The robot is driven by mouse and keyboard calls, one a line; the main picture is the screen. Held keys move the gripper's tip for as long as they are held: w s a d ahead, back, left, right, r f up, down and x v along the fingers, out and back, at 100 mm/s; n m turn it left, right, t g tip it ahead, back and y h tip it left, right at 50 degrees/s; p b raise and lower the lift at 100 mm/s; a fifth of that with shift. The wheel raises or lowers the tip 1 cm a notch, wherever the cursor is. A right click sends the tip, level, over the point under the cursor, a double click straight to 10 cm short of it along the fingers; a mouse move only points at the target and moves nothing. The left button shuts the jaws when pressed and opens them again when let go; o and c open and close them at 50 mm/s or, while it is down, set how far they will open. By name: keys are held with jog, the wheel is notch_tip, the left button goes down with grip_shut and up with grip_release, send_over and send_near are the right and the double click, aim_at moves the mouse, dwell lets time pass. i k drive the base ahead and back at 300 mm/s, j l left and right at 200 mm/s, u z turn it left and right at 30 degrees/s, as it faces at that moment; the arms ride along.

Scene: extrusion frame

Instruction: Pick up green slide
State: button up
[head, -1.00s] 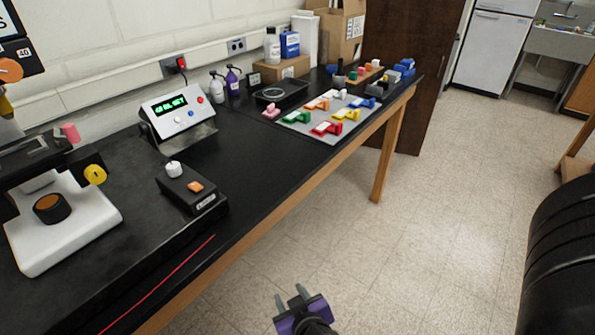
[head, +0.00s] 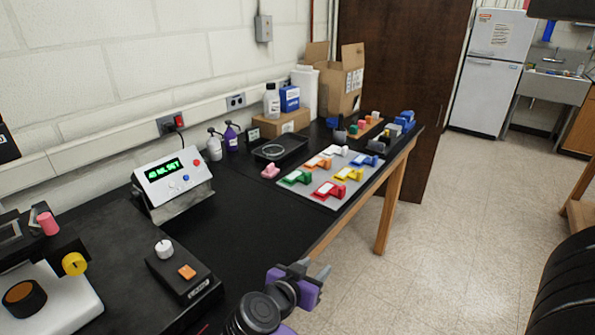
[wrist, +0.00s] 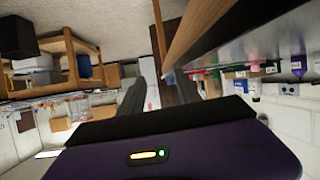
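The green slide (head: 295,177) is a small green piece with a pale top. It lies at the left side of a grey mat (head: 318,203) on the black bench, among other coloured slides. My gripper (head: 310,270), purple and dark, is at the bench's front edge, nearer to the camera than the slide and well apart from it. In the wrist view its two dark fingers (wrist: 162,85) are spread with nothing between them. The wrist view is strongly tilted, and I cannot single out the green slide there for sure.
A red slide (head: 330,190) and a yellow slide (head: 349,174) lie near the green one. A pink piece (head: 270,172) is just left of the mat. A display box (head: 172,180) and a black control box (head: 184,272) stand nearer. A black tray (head: 277,148) is behind.

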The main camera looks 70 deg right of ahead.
aim_at(296, 175)
jog(key=i+l, duration=0.15)
jog(key=l, duration=0.25)
jog(key=i+l, duration=0.15)
jog(key=l, duration=0.2)
jog(key=i+l, duration=0.15)
jog(key=l, duration=0.25)
jog(key=i+l, duration=0.15)
jog(key=l, duration=0.2)
